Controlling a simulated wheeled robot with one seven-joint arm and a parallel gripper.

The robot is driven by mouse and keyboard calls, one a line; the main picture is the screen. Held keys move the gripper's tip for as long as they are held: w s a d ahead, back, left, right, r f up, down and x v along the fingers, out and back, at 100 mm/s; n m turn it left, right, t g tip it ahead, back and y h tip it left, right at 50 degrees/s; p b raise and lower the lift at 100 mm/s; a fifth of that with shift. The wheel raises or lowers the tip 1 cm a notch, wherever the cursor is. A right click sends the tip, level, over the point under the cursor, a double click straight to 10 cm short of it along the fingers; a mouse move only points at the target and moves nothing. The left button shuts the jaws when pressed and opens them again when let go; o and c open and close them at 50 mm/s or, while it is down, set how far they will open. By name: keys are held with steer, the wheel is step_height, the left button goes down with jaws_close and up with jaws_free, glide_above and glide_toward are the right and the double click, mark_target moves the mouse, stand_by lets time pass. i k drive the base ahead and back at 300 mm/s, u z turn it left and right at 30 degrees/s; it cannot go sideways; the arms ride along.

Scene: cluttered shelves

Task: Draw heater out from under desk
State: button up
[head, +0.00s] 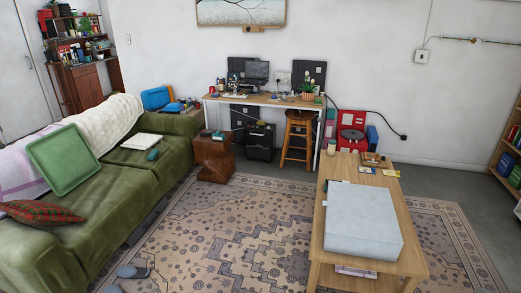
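The desk (225,97) stands against the back wall, with a light wooden top and pale legs. A black boxy thing (261,142) sits on the floor under it, left of a wooden stool (299,138). It may be the heater, but it is too small to tell for certain. A dark panel (243,118) stands behind it under the desk. My gripper is not in view.
A wooden side table (213,158) stands in front of the desk's left end. A green sofa (110,200) fills the left. A coffee table (320,240) with a large grey box (362,220) stands at right. The patterned rug (235,225) between them is mostly clear.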

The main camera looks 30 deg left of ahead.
mark_target(259, 143)
steer(key=k, duration=1)
steer(key=u, duration=1)
steer(key=i, duration=6.95)
steer(key=z, duration=1.15)
steer(key=i, duration=0.85)
steer(key=u, duration=1.1)
